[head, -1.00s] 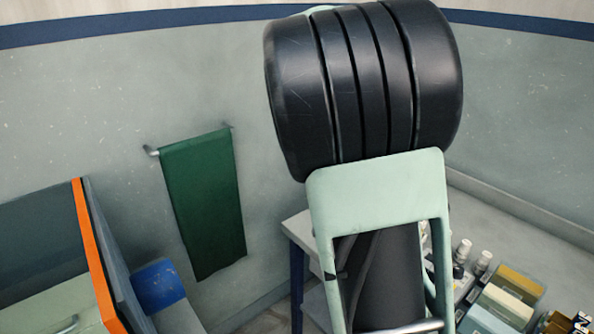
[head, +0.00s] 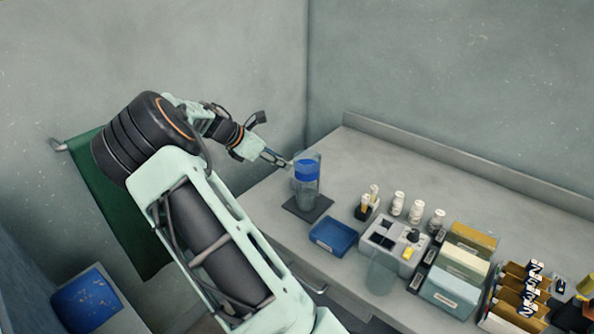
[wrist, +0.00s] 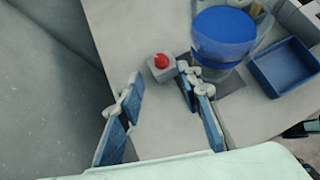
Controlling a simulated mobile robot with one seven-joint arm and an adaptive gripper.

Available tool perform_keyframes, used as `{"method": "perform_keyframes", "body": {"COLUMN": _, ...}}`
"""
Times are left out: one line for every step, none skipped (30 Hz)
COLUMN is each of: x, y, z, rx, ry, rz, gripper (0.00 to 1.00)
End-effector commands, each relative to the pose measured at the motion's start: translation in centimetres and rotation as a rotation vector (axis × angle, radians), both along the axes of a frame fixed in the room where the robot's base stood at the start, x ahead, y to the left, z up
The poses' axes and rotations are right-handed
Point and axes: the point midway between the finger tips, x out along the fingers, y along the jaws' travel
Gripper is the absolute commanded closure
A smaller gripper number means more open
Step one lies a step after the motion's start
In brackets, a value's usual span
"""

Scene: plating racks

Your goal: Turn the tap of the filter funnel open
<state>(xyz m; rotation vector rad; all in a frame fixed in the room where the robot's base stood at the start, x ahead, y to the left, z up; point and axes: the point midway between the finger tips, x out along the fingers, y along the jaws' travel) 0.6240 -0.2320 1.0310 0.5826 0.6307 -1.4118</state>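The filter funnel (head: 307,170) is a clear upright cylinder with a blue band, standing on a dark base plate (head: 322,206) at the bench's left end. In the wrist view its blue part (wrist: 224,24) is at top right. A small grey block with a red knob (wrist: 162,61) shows beside the funnel, just beyond my fingertips; I cannot tell whether it is the tap or joined to the funnel. My gripper (wrist: 158,80) is open and empty, its right finger close to the funnel. In the head view my gripper (head: 282,162) is left of the funnel.
A blue tray (head: 333,237) stands in front of the funnel. Right of it are a grey device (head: 392,243), several white bottles (head: 398,203) and box racks (head: 455,275). A green towel (head: 100,205) hangs on the left wall. The bench behind the funnel is clear.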

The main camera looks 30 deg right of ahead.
Motion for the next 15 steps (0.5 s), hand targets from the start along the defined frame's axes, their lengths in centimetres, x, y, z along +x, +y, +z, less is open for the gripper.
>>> {"method": "perform_keyframes", "body": {"x": -0.1, "y": -0.7, "z": -0.5, "rx": -0.001, "ry": 0.003, "rz": -0.003, "gripper": 0.67}}
{"method": "perform_keyframes", "body": {"x": -0.1, "y": -1.1, "z": -0.9, "rx": -0.001, "ry": 0.003, "rz": -0.003, "gripper": 0.67}}
{"method": "perform_keyframes", "body": {"x": -0.1, "y": -1.6, "z": -1.4, "rx": -0.001, "ry": 0.003, "rz": -0.004, "gripper": 0.67}}
{"method": "perform_keyframes", "body": {"x": 0.0, "y": -2.0, "z": -1.8, "rx": -0.001, "ry": 0.003, "rz": -0.003, "gripper": 0.67}}
{"method": "perform_keyframes", "body": {"x": 0.0, "y": -2.4, "z": -2.3, "rx": -0.001, "ry": 0.003, "rz": -0.004, "gripper": 0.67}}
{"method": "perform_keyframes", "body": {"x": 0.0, "y": -3.0, "z": -2.8, "rx": -0.001, "ry": 0.002, "rz": -0.005, "gripper": 0.67}}
{"method": "perform_keyframes", "body": {"x": 0.1, "y": -3.4, "z": -3.2, "rx": -0.001, "ry": 0.002, "rz": -0.005, "gripper": 0.67}}
{"method": "perform_keyframes", "body": {"x": 0.1, "y": -3.8, "z": -3.6, "rx": -0.002, "ry": 0.003, "rz": -0.004, "gripper": 0.67}}
{"method": "perform_keyframes", "body": {"x": 0.2, "y": -4.3, "z": -4.1, "rx": -0.001, "ry": 0.001, "rz": -0.003, "gripper": 0.67}}
{"method": "perform_keyframes", "body": {"x": 0.2, "y": -4.7, "z": -4.5, "rx": -0.001, "ry": 0.001, "rz": -0.004, "gripper": 0.67}}
{"method": "perform_keyframes", "body": {"x": 0.2, "y": -5.1, "z": -4.8, "rx": -0.001, "ry": 0.001, "rz": -0.004, "gripper": 0.67}}
{"method": "perform_keyframes", "body": {"x": 0.3, "y": -5.5, "z": -5.2, "rx": -0.001, "ry": 0.001, "rz": -0.004, "gripper": 0.67}}
{"method": "perform_keyframes", "body": {"x": 0.3, "y": -5.7, "z": -5.5, "rx": -0.001, "ry": 0.000, "rz": -0.003, "gripper": 0.67}}
{"method": "perform_keyframes", "body": {"x": 0.4, "y": -6.0, "z": -5.8, "rx": 0.000, "ry": -0.001, "rz": -0.004, "gripper": 0.67}}
{"method": "perform_keyframes", "body": {"x": 0.4, "y": -6.2, "z": -6.1, "rx": 0.000, "ry": -0.001, "rz": -0.004, "gripper": 0.67}}
